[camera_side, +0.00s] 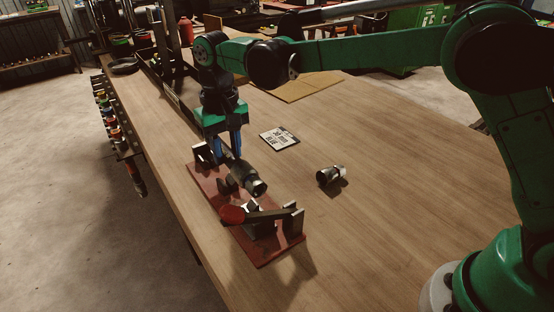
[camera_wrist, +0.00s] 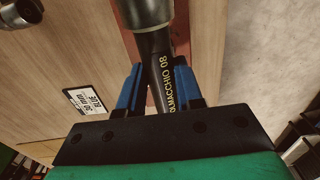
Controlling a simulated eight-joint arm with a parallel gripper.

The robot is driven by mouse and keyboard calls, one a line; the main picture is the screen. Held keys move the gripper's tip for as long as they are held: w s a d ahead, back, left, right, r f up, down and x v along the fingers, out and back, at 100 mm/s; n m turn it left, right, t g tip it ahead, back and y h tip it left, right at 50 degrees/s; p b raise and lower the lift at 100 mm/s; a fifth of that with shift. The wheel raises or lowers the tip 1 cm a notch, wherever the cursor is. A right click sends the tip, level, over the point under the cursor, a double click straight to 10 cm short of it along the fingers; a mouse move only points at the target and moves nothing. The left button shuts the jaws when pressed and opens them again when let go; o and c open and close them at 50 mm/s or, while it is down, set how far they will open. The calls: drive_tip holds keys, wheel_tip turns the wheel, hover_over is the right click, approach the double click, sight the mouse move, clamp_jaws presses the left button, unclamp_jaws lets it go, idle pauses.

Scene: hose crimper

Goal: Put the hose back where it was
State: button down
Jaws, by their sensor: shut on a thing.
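The hose (camera_wrist: 162,75) is a black tube with yellow lettering, seen in the wrist view. A wider dark metallic end (camera_wrist: 143,12) is at the top of that view. My gripper (camera_wrist: 157,88) has its blue fingers on both sides of the hose, shut on it. In the side view my gripper (camera_side: 224,150) points down over the back part of the red base board (camera_side: 278,252). The dark fitting end of the hose (camera_side: 250,181) sticks out toward the front right, low over the board. Whether it touches a support there I cannot tell.
The board carries dark blocks (camera_side: 293,222) and a lever with a red knob (camera_side: 232,214) at its front. A loose metal fitting (camera_side: 331,176) lies right of the board. A printed card (camera_side: 280,138) lies behind it. The table right of these is clear.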

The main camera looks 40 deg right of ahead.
drive_tip(key=shift+w+d+m, duration=0.3)
drive_tip(key=shift+w+m, duration=0.05)
drive_tip(key=shift+m, duration=0.15)
drive_tip(key=s+d+r+n, duration=0.1)
drive_tip(key=s+d+r, duration=0.3)
drive_tip(key=d, duration=0.3)
drive_tip(key=s+d+r, duration=0.4)
drive_tip(key=d, duration=0.3)
approach(278, 174)
drive_tip(key=shift+f, duration=2.9)
drive_tip(key=shift+f, duration=0.45)
